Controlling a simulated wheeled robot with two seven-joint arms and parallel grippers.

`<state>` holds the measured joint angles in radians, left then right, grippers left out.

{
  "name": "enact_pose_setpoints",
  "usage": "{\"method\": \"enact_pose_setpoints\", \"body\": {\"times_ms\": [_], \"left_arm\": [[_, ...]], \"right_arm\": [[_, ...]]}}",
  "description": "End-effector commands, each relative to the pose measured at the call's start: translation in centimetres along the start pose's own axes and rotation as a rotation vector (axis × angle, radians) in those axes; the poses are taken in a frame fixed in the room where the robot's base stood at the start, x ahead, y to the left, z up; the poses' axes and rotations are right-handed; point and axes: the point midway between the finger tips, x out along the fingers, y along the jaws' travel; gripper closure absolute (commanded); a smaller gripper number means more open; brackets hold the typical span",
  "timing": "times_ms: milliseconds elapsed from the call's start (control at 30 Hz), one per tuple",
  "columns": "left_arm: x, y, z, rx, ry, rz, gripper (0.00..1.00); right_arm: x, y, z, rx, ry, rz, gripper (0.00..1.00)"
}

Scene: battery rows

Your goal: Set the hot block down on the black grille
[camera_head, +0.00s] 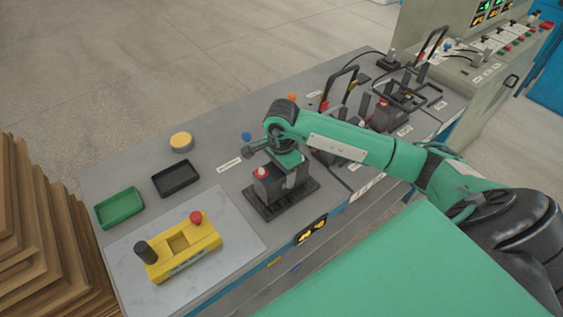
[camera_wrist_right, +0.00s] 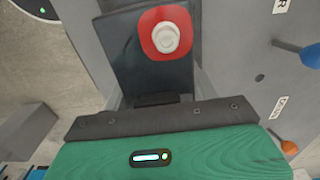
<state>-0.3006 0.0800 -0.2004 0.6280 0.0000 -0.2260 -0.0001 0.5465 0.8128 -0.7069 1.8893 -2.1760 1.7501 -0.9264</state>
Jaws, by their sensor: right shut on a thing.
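The dark block (camera_head: 266,189) has a red cap with a white knob. In the head view it is upright over the black grille (camera_head: 253,211), a flat dark base on the grey bench. I cannot tell whether its underside touches the grille. My right gripper (camera_head: 289,172) is shut on the block from above and partly hides it. The right wrist view shows the block (camera_wrist_right: 137,68) close up, with its red and white cap. Nothing visible in colour or glow shows that it is hot. My left gripper is not in view.
A yellow box (camera_head: 185,252) with a red button sits on a pale plate (camera_head: 238,218). A green tray (camera_head: 119,208), a black tray (camera_head: 176,178) and a yellow puck (camera_head: 181,142) lie left. Similar dark units with black handles (camera_head: 340,82) crowd the bench behind my right arm.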

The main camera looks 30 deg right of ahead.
Motion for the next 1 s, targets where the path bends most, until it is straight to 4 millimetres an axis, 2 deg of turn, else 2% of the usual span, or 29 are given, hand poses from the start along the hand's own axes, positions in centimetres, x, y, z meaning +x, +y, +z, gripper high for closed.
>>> {"method": "enact_pose_setpoints", "body": {"times_ms": [133,433,467,567,867,933,1000], "left_arm": [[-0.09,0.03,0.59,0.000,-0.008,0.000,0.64],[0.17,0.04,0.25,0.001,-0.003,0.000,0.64],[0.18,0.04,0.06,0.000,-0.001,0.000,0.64],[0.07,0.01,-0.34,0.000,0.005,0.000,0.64],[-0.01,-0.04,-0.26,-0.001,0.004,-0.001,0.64],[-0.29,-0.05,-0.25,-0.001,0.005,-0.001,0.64],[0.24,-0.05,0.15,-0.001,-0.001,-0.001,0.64]], "right_arm": [[0.21,-0.14,0.02,0.000,-0.001,-0.006,1.00],[0.43,-0.15,0.00,0.000,-0.001,-0.006,1.00],[0.69,-0.01,0.01,-0.001,0.000,-0.001,0.39],[0.62,-0.01,0.01,0.000,0.000,-0.001,0.19],[0.54,-0.01,0.02,0.000,0.000,-0.001,0.19],[0.28,-0.01,0.03,0.000,-0.001,-0.001,0.19],[-0.25,-0.12,-0.02,-0.001,0.000,-0.005,0.19]]}}
